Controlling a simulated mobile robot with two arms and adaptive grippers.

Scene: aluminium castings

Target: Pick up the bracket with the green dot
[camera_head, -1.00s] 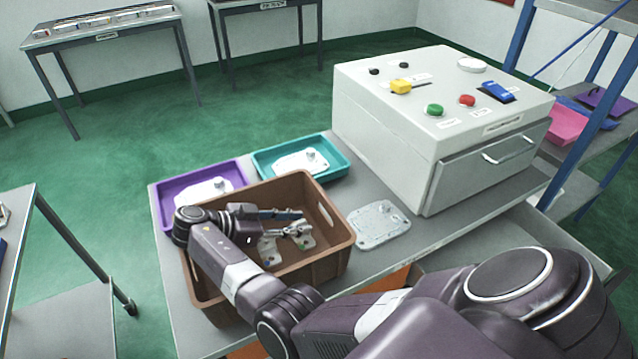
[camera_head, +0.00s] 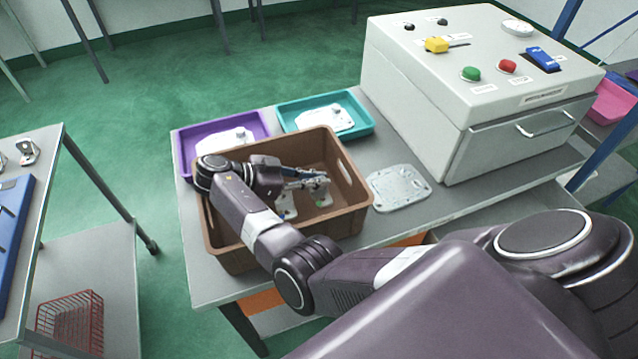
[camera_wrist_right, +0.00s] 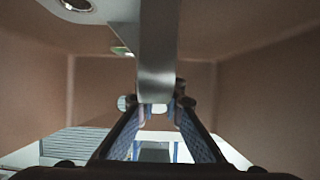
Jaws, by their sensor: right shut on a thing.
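My right gripper (camera_head: 305,178) reaches into a brown bin (camera_head: 243,262) and is shut on a metal bracket (camera_head: 322,192). In the right wrist view, the bracket's upright grey plate (camera_wrist_right: 157,60) stands between the two fingers (camera_wrist_right: 157,117). Whether the held bracket carries a green dot is not clear. A second bracket (camera_head: 287,208) is in the bin, partly hidden by my right arm. In the right wrist view, a pale piece with a small greenish mark (camera_wrist_right: 120,50) shows behind the plate. My left gripper is not in view.
A purple tray (camera_head: 187,150) and a teal tray (camera_head: 283,117) hold castings behind the bin. A flat cast plate (camera_head: 398,190) lies right of it, before a white control box (camera_head: 415,110). A side table (camera_head: 55,150) stands left.

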